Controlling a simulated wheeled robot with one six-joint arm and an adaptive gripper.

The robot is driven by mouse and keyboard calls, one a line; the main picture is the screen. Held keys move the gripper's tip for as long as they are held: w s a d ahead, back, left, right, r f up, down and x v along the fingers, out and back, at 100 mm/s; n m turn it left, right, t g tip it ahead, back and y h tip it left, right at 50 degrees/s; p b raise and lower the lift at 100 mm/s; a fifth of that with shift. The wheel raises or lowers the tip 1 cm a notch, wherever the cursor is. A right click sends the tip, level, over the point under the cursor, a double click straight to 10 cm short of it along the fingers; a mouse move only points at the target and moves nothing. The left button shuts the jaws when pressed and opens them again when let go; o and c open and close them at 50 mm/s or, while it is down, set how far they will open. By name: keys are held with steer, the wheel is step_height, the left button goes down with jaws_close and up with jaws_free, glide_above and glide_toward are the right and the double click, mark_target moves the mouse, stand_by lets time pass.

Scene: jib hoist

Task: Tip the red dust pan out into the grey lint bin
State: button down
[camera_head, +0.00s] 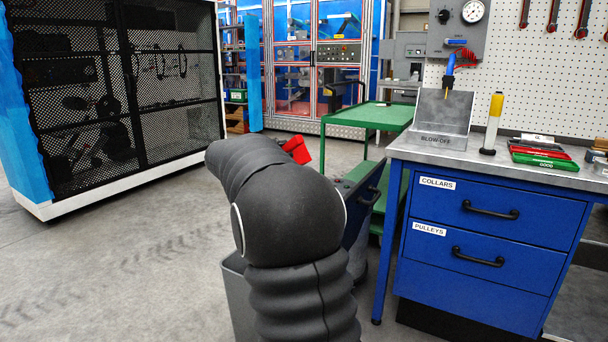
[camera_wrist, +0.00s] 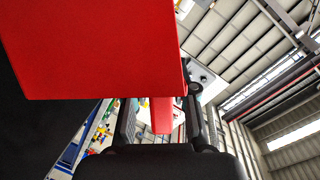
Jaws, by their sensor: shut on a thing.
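The red dust pan (camera_wrist: 95,50) fills the upper left of the wrist view, showing a broad flat face. Its red handle (camera_wrist: 161,116) runs down between the two dark fingers of my gripper (camera_wrist: 160,108), which is shut on it. In the head view only a small red piece of the pan (camera_head: 297,150) shows past my arm, raised above the floor; my gripper is hidden there. The grey lint bin (camera_head: 238,298) stands on the floor behind my arm, with only its left side clearly visible. Its opening and contents are hidden.
A blue drawer bench (camera_head: 478,235) stands close on the right, with a blow-off stand (camera_head: 440,118) on top. A green trolley (camera_head: 372,117) is behind my arm. A mesh cabinet (camera_head: 120,95) stands at left. The floor at front left is clear.

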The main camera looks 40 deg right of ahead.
steer(key=s+d+r+m+g+h, duration=0.1)
steer(key=s+d+r+m+g, duration=0.35)
steer(key=r, duration=0.45)
step_height(320, 180, down, 17)
steer(key=s+a+m+t+h+b, duration=0.1)
steer(key=m+b, duration=0.3)
steer(key=b, duration=0.7)
steer(key=shift+s+h, duration=0.4)
steer(key=shift+s, duration=0.4)
steer(key=shift+s+r+m+t+b, duration=0.2)
steer(key=shift+m+t+b, duration=0.15)
steer(key=shift+b, duration=0.3)
